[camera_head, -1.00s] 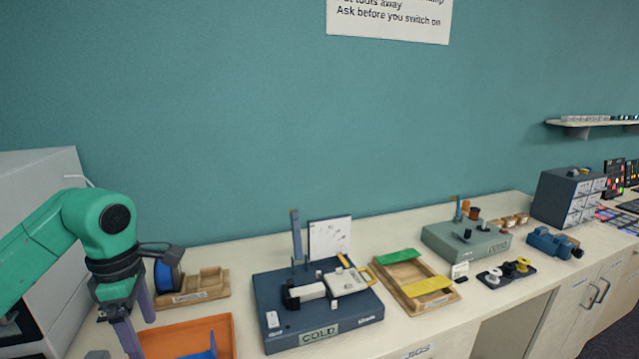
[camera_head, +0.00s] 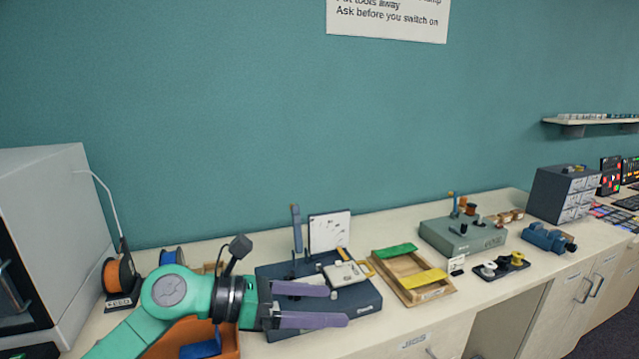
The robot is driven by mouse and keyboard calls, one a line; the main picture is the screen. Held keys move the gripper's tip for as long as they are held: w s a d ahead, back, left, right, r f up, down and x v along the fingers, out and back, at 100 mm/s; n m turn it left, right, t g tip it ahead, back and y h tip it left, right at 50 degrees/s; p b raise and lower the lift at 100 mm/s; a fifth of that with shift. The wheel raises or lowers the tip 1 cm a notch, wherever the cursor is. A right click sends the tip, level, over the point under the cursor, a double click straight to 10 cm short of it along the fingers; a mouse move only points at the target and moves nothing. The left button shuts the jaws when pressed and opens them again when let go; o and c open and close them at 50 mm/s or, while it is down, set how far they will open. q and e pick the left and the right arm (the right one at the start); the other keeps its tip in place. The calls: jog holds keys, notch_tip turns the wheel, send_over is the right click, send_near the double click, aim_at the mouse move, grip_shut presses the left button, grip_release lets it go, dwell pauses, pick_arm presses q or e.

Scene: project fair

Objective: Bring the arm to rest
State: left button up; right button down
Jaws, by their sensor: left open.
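My left gripper (camera_head: 325,304) has a green arm and two purple fingers. The fingers point right, apart, with nothing seen between them. In the picture they lie over the front left part of the dark blue press-like device (camera_head: 362,299) and hide its front label. I cannot tell whether they touch it. My right gripper is not in view.
An orange bin (camera_head: 228,345) with a blue item is partly hidden by my left arm. Spools (camera_head: 120,274) and a grey box-shaped machine (camera_head: 50,220) stand left. A wooden tray (camera_head: 432,293) with green and yellow pieces, a grey-green device (camera_head: 462,238) and a blue vise (camera_head: 548,239) stand right.

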pick_arm(q)
jog(key=w+a+r+n+t+h, duration=0.2)
jog(key=w+r+n+t+h, duration=0.15)
jog(key=r+n+t, duration=0.8)
jog(key=w+a+f+n+t+y, duration=0.45)
jog(key=a+f+n+y, duration=0.2)
jog(key=n, duration=0.65)
jog(key=s+a+f+n+g+y, duration=0.2)
jog(key=a+f+n+g+y, duration=0.1)
jog(key=a+f+n+y, duration=0.45)
jog(key=s+a+f+n+g+y, duration=0.1)
jog(key=a+f+n+g+y, duration=0.1)
jog(key=a+f+n+y, duration=0.55)
jog(key=s+f+n+g+h, duration=0.4)
jog(key=s+f+n+g, duration=0.5)
jog(key=s+f, duration=1.1)
notch_tip(320, 180, down, 28)
jog(key=s+f+m+g+b, duration=0.1)
jog(key=s+m+g+b, duration=0.15)
jog(key=b, duration=0.35)
jog(key=s+a+f+g+b, duration=0.2)
jog(key=s+f+b, duration=0.2)
jog(key=s+f, duration=1.2)
notch_tip(320, 180, down, 2)
jog(key=shift+a+f, duration=0.1)
jog(key=shift+a, duration=0.1)
